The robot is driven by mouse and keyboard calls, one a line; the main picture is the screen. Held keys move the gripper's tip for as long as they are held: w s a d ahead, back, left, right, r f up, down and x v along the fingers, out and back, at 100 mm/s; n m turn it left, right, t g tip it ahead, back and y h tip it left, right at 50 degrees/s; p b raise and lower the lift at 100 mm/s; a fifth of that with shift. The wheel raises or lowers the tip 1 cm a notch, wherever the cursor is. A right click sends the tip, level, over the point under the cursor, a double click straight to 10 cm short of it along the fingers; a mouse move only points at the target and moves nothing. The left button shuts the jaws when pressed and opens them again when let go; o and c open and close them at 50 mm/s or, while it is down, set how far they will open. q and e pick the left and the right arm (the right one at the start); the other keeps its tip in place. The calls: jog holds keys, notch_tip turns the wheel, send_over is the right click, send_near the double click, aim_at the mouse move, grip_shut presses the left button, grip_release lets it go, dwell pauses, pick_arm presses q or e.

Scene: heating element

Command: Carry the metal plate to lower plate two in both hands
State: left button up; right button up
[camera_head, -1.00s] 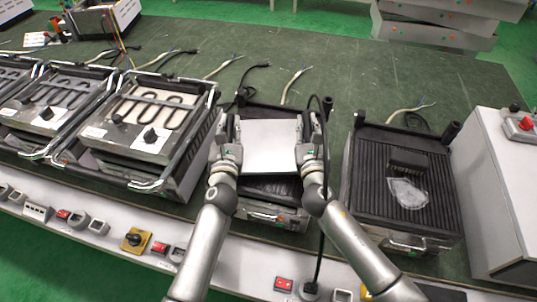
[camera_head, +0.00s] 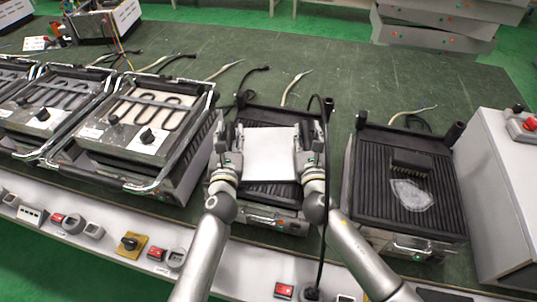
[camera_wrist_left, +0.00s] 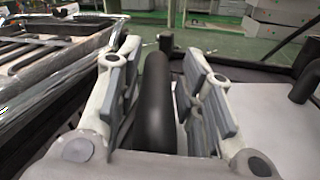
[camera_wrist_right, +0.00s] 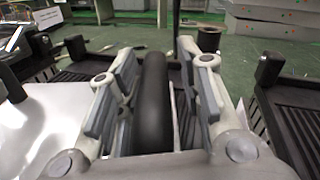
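The metal plate (camera_head: 272,156) is a flat silver sheet held level between my two grippers, over the middle ribbed black lower plate (camera_head: 270,115) in the head view. Whether it touches this lower plate is hidden. My left gripper (camera_head: 222,140) is at its left edge, with the fingers around a black rounded handle (camera_wrist_left: 153,105) in the left wrist view. My right gripper (camera_head: 312,140) is at its right edge, around a matching black handle (camera_wrist_right: 153,105) in the right wrist view. Each handle fills most of the gap between the fingers.
A second ribbed lower plate (camera_head: 375,185) at right carries a dark block (camera_head: 410,161) and a pale patch (camera_head: 411,195). Heater units with coils (camera_head: 150,112) stand at left. A white box with a red button (camera_head: 529,123) is far right. A black cable (camera_head: 326,225) hangs by my right arm.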

pick_arm(q)
jog(key=s, duration=0.7)
jog(key=shift+s+f, duration=0.1)
jog(key=shift+s, duration=0.2)
pick_arm(e)
jog(key=shift+s+a+r, duration=0.1)
jog(key=shift+s+r, duration=0.05)
jog(key=s, duration=1.2)
pick_arm(q)
jog(key=shift+s+f, duration=0.1)
jog(key=shift+s, duration=0.1)
